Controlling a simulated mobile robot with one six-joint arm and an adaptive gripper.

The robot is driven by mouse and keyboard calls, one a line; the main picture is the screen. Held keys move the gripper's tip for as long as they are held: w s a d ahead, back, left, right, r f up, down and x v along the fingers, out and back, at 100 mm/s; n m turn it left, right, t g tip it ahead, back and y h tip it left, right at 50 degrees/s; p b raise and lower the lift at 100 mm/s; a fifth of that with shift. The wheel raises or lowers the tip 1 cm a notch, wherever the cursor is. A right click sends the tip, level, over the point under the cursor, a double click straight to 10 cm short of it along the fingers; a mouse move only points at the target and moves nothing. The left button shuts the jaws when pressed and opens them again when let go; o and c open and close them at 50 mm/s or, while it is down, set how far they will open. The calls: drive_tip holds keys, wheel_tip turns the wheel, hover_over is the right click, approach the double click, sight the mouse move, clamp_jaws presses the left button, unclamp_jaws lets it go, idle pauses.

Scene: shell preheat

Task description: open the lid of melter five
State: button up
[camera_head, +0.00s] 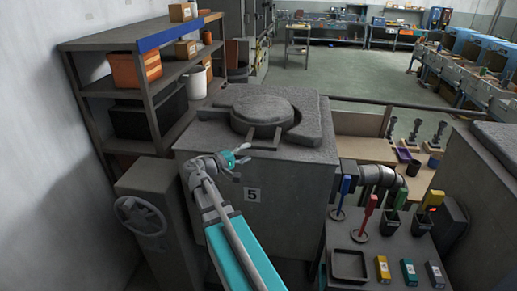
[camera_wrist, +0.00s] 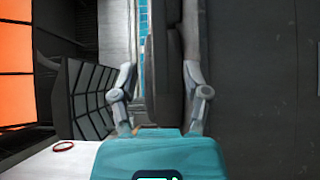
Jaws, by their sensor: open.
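Melter five is the grey block (camera_head: 255,205) with a "5" plate (camera_head: 252,195) on its front face, in the middle of the head view. Its thick round lid (camera_head: 262,108) lies flat on the top, with a dark handle bar (camera_head: 265,147) along the lid's front side. My gripper (camera_head: 246,163) is at the upper front of the melter, left of and near the handle bar. Its fingers are apart and hold nothing. In the wrist view my gripper (camera_wrist: 160,85) has a dark, rounded vertical edge beyond and between its fingers; I cannot tell whether they touch it.
A shelf rack (camera_head: 150,85) with an orange crate (camera_head: 134,68) stands at left. A handwheel (camera_head: 142,216) is on a cabinet at lower left. At right, a bench carries a black tray (camera_head: 349,265), coloured tools and small boxes. A rail runs behind the melter.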

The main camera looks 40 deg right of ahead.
sight(258, 148)
drive_tip(key=shift+s+d, duration=0.15)
drive_tip(key=shift+d, duration=1.45)
drive_tip(key=shift+s+d, duration=0.1)
drive_tip(key=shift+d, duration=1.45)
clamp_jaws()
